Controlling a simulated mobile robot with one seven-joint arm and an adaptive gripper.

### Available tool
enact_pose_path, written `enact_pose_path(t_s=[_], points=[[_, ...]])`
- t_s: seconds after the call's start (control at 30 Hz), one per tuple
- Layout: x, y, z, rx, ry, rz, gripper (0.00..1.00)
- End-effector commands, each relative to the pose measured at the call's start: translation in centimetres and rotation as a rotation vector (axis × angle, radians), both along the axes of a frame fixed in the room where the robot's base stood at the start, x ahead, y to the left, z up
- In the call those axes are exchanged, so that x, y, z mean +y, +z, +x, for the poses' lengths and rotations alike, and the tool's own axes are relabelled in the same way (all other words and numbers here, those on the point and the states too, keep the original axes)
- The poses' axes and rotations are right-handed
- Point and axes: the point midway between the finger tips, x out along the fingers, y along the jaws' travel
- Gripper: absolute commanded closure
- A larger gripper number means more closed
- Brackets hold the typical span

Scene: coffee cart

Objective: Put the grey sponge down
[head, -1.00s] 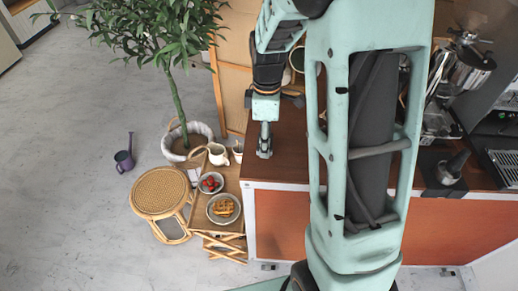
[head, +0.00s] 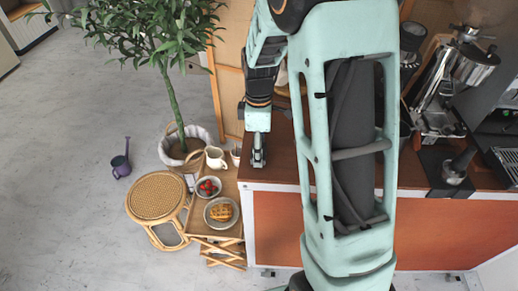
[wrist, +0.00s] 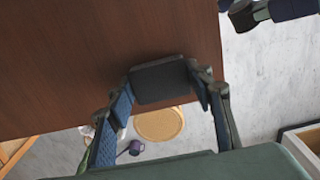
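The grey sponge (wrist: 160,82) is a dark, flat block in the wrist view. It sits between the two fingertips of my gripper (wrist: 163,78), which touch it on both sides. My gripper also shows in the head view (head: 258,158), pointing down at the left end of the brown counter (head: 284,172). In the wrist view the sponge overlaps the edge of the counter (wrist: 90,60). I cannot tell how high it is above the wood. The sponge is not clearly visible in the head view.
A small wooden stand (head: 208,228) with bowls and a white jug (head: 216,157) is left of the counter. A rattan stool (head: 157,196), a potted plant (head: 172,95) and a purple watering can (head: 121,165) stand beyond. A coffee machine (head: 440,95) is at right.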

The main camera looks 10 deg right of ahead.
Motion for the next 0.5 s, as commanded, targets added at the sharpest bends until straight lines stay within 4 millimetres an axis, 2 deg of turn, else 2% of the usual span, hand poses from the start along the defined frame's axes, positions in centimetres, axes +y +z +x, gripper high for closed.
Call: enact_pose_path(t_s=[0.03, 0.13, 0.5], points=[[-0.01, 0.02, -0.01, 0.000, 0.000, 0.000, 0.46], [-0.01, 0.02, -0.01, 0.000, 0.000, 0.000, 0.36], [0.00, 0.56, 0.01, 0.000, 0.000, 0.000, 0.36]])
